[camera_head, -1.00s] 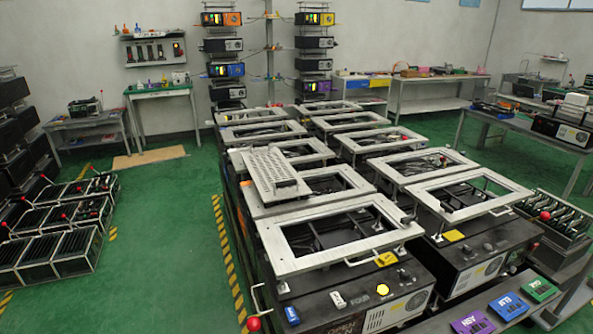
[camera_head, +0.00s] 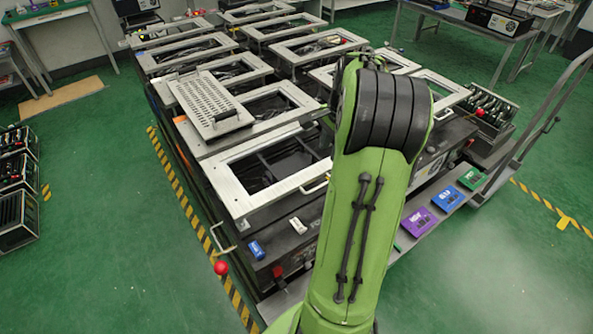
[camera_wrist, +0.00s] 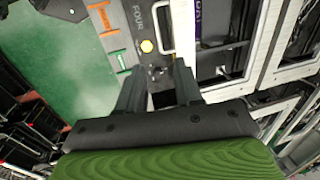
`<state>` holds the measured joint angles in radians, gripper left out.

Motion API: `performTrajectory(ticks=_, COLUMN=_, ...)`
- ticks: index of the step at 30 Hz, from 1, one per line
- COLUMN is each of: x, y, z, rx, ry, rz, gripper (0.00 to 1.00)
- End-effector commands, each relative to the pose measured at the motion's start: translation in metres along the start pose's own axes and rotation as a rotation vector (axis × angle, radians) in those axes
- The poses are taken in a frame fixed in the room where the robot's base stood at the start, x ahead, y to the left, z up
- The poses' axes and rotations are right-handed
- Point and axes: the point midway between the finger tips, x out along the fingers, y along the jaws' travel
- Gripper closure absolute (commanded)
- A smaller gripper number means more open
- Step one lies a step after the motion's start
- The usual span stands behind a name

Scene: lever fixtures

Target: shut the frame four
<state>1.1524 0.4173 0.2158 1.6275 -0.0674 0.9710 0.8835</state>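Fixture four is the front-left black box, its FOUR label showing in the wrist view (camera_wrist: 137,16). Its pale rectangular frame (camera_head: 226,180) lies above the box in the head view, with a visible gap beneath its near side. The frame's front handle (camera_head: 315,187) is partly beside my green arm. A red-ball lever (camera_head: 221,267) sticks out at the box's left. The head view hides my gripper behind my arm.
A perforated plate (camera_head: 212,103) lies on the frame behind. More framed fixtures stand close behind and to the right. Purple (camera_head: 418,221) and blue (camera_head: 446,199) boxes lie on a grey shelf at right. Green floor is open at left.

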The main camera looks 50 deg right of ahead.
Motion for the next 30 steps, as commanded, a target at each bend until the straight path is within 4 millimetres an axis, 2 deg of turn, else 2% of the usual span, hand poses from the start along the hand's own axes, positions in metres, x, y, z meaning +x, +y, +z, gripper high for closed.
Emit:
performTrajectory(ticks=12, x=0.1, y=0.001, z=0.003, rx=-0.007, ry=-0.004, rz=0.004, gripper=0.65)
performTrajectory(ticks=18, x=0.141, y=0.001, z=0.002, rx=-0.008, ry=-0.002, rz=0.002, gripper=0.65)
performTrajectory(ticks=23, x=0.154, y=0.001, z=0.002, rx=-0.008, ry=0.0, rz=0.002, gripper=0.65)
performTrajectory(ticks=30, x=0.154, y=0.0, z=0.002, rx=-0.008, ry=0.001, rz=0.001, gripper=0.65)
